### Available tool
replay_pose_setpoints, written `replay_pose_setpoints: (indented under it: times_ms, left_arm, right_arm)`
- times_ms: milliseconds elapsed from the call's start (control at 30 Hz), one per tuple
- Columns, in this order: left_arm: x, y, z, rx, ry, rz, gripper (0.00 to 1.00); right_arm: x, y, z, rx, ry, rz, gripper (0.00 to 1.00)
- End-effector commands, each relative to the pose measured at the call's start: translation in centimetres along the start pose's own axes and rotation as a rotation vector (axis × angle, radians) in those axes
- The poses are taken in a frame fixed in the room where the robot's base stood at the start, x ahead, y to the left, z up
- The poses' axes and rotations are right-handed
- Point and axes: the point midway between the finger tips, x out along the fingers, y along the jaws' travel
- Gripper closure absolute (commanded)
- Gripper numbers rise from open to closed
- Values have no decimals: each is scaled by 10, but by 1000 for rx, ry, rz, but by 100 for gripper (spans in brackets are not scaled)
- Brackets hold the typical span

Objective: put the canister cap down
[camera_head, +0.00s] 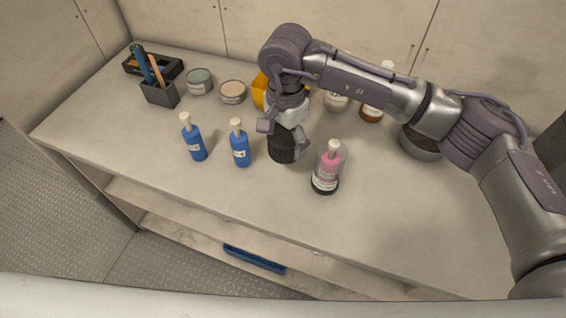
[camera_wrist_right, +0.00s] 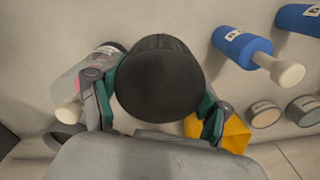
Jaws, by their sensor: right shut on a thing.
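The black canister cap (camera_head: 281,149) is a dark round piece under my right gripper (camera_head: 288,133), over the middle of the counter. My right gripper is shut on it. In the right wrist view the cap (camera_wrist_right: 160,80) fills the centre, between the teal-edged fingers (camera_wrist_right: 158,92). I cannot tell whether its underside touches the counter. Just right of it stands a clear container with a dark base, with a pink bottle (camera_head: 328,164) with a pale top showing in or through it. My left gripper is not in view.
Two blue bottles (camera_head: 194,140) (camera_head: 240,146) stand left of the cap. Behind are two round tins (camera_head: 232,92) (camera_head: 199,80), a yellow container (camera_head: 258,92), an amber bottle (camera_head: 372,113) and a dark pen holder (camera_head: 160,95). The counter (camera_head: 255,205) is bare along its front.

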Motion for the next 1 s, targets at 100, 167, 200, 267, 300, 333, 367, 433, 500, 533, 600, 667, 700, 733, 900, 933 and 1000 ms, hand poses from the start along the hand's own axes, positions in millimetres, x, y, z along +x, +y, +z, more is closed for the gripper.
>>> replay_pose_setpoints:
  times_ms: [100, 167, 200, 267, 300, 333, 367, 433, 500, 533, 600, 667, 700, 733, 900, 933, 1000]
  left_arm:
    - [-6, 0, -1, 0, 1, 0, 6]
    - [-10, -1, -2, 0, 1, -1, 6]
    - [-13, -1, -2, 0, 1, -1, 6]
    - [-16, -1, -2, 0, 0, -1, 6]
    - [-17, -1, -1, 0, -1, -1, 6]
    - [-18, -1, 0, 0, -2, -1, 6]
    - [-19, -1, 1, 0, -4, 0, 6]
    - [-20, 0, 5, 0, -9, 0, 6]
    - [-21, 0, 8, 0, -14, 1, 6]
    - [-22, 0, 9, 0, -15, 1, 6]
    - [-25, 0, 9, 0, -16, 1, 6]
    - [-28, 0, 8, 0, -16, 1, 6]
    - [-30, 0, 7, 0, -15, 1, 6]
    - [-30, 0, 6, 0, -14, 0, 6]
    - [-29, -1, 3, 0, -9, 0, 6]
    - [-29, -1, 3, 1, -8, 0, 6]
    - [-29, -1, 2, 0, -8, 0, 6]
  right_arm:
    - [13, -2, 2, 10, -3, 5, 79]
    - [24, -1, 3, 12, -3, 6, 79]
    - [32, -1, 3, 12, -5, 6, 79]
    - [43, -1, 3, 11, -4, 5, 79]
    - [49, -1, 2, 11, -3, 5, 79]
    - [53, -1, 2, 10, -2, 4, 79]
    - [56, -2, 2, 10, -3, 4, 79]
    - [61, -2, 2, 10, -2, 2, 79]
    - [66, -2, 2, 11, -1, 2, 79]
    - [69, -2, 2, 10, -2, 3, 79]
    - [78, -1, 3, 9, -3, 4, 79]
    - [87, -1, 3, 11, -4, 5, 79]
    - [92, -2, 3, 10, -4, 3, 79]
    - [96, -2, 3, 10, -3, 3, 79]
    - [100, -2, 2, 8, -1, 1, 79]
    - [100, -2, 2, 8, -1, 1, 79]
    - [101, -2, 2, 8, 0, 1, 79]
